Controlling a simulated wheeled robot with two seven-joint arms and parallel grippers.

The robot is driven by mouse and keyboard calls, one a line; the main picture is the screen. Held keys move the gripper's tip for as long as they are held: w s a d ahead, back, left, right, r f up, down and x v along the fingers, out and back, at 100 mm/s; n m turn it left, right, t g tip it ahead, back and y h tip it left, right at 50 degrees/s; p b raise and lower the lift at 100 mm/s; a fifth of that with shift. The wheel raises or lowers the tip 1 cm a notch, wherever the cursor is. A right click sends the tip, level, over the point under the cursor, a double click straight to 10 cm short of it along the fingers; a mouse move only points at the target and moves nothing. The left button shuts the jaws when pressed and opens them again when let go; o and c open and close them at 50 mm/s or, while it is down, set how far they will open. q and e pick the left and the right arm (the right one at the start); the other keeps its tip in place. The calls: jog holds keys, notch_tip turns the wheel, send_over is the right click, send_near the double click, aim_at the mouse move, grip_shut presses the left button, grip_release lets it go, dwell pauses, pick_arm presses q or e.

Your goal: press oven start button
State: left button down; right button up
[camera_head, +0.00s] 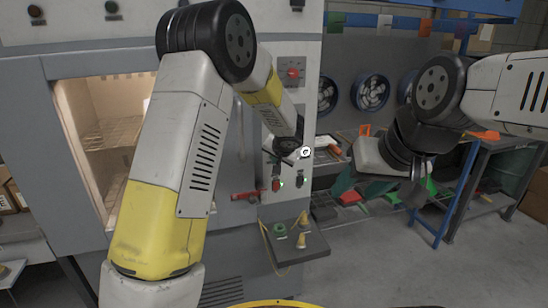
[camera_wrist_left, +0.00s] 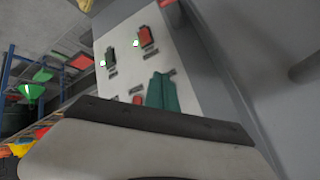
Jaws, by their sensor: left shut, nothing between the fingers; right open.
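The oven (camera_head: 60,130) stands at the left with its lit chamber open to view. Its control panel (camera_head: 270,135) has a red button (camera_head: 276,184) and a dark button (camera_head: 300,179), each near a small green light. My right gripper (camera_head: 380,188) is open and empty, right of the panel.
A red rotary switch (camera_head: 293,73) sits higher on the panel. A small shelf (camera_head: 296,247) with little parts juts out below it. A workbench (camera_head: 480,150) and colored bins stand behind my right gripper. The floor at the right is clear.

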pick_arm(q)
jog(key=shift+w+a, duration=0.1)
jog(key=shift+w, duration=0.05)
dwell(0.3)
jog(key=shift+w, duration=0.3)
jog(key=shift+w+a, duration=0.2)
jog(key=shift+w, duration=0.15)
dwell(0.6)
jog(key=shift+s, duration=0.15)
jog(key=shift+s+d, duration=0.25)
jog(key=shift+s, duration=0.4)
jog(key=s, duration=0.1)
jog(key=s+d, duration=0.1)
jog(key=s, duration=0.2)
jog(key=shift+s+d, duration=0.3)
jog(key=shift+s, duration=0.1)
dwell(0.6)
